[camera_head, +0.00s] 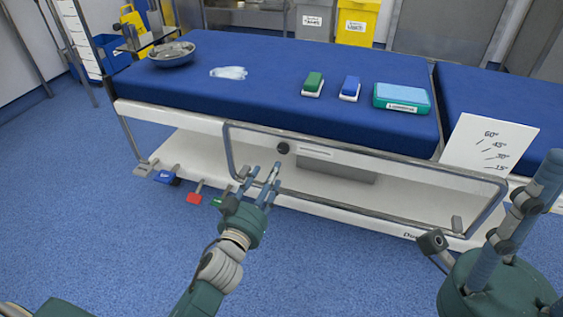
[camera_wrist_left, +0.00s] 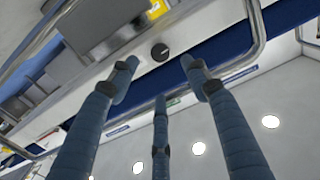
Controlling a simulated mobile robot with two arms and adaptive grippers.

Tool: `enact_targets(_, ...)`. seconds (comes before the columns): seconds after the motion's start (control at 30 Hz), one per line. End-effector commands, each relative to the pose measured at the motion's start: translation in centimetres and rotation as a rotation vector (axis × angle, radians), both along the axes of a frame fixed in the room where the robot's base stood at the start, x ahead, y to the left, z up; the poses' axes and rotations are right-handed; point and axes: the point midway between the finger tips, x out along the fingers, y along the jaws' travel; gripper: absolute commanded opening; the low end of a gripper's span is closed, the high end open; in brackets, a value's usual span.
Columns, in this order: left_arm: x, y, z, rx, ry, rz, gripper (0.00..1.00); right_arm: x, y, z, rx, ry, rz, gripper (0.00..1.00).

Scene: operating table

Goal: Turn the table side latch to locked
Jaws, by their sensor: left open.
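The table side latch (camera_head: 283,148) is a small dark round knob on the white side of the operating table, by the top left of the metal side rail. In the left wrist view the knob (camera_wrist_left: 159,52) shows a light pointer mark and lies beyond the fingertips, between the two upper fingers. My left gripper (camera_head: 265,174) is open and empty, its fingers spread below and slightly left of the knob, apart from it. My right gripper (camera_head: 500,235) is partly in view at the lower right, away from the latch; its grip is unclear.
The metal side rail (camera_head: 228,150) frames the table side. Coloured pedals (camera_head: 194,197) stick out low at the left. A label card (camera_head: 490,145) with angles stands at the right. A bowl (camera_head: 172,54), brushes and a teal box (camera_head: 401,97) sit on the blue tabletop.

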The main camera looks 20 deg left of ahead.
Motion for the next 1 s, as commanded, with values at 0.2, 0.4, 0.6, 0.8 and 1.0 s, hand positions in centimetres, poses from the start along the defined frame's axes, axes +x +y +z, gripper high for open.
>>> enact_targets(0.2, 4.2, -0.1, 0.0, 0.004, -0.003, -0.001, 0.48, 0.1, 0.1, 0.2, -0.003, -0.03, -0.002, 0.45)
enact_targets(0.4, 7.6, -0.3, -0.1, 0.002, -0.001, -0.001, 0.48, 0.2, 0.2, 0.6, -0.005, -0.058, -0.004, 0.45)
enact_targets(0.6, 9.4, -0.3, -0.1, 0.002, 0.001, 0.0, 0.48, 0.2, 0.3, 0.9, -0.008, -0.071, -0.005, 0.45)
enact_targets(0.8, 9.6, -0.3, 0.0, 0.001, 0.002, 0.0, 0.48, 0.2, 0.3, 1.2, -0.008, -0.078, -0.004, 0.45)
enact_targets(1.0, 9.6, -0.3, 0.0, 0.001, 0.002, 0.0, 0.32, 0.2, 0.3, 1.2, -0.007, -0.078, -0.005, 0.45)
